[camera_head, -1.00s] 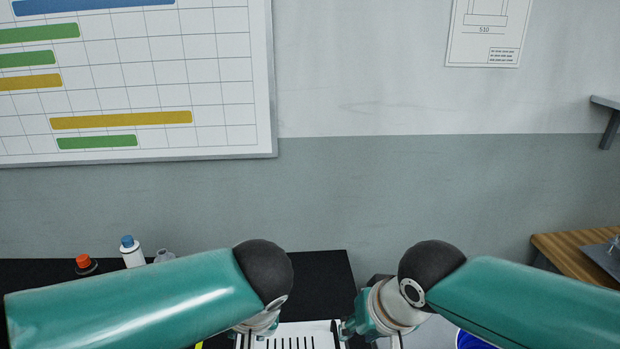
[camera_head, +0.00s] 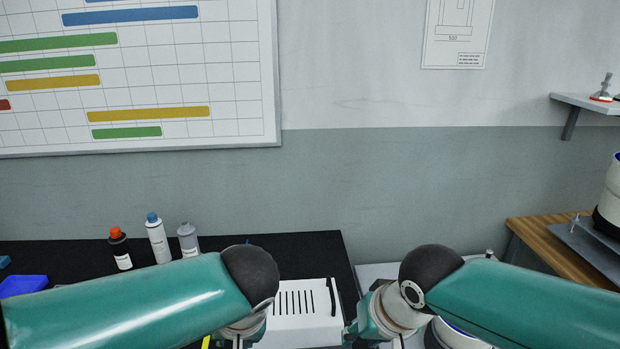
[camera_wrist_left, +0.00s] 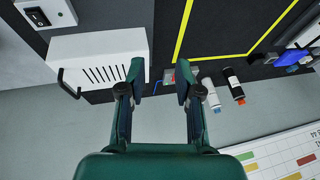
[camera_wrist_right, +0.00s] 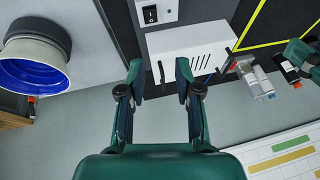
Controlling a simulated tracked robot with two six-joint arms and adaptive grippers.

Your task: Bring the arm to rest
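My two teal arms reach in from the lower left and lower right in the head view, with dark round joints near the middle. My left gripper (camera_wrist_left: 159,75) is open in the left wrist view, with nothing between its fingers. My right gripper (camera_wrist_right: 160,72) is open and empty in the right wrist view. In the head view the right gripper (camera_head: 352,332) shows only partly at the bottom, beside a white slotted box (camera_head: 305,318). The left gripper is mostly hidden there behind its own arm and the frame edge.
A black bench (camera_head: 75,256) holds several bottles, among them a white one (camera_head: 157,240), and a blue bin (camera_head: 22,286). A wooden table (camera_head: 535,238) stands at right. A blue-lined white bowl (camera_wrist_right: 35,60) shows in the right wrist view. The wall behind carries a chart board (camera_head: 240,75).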

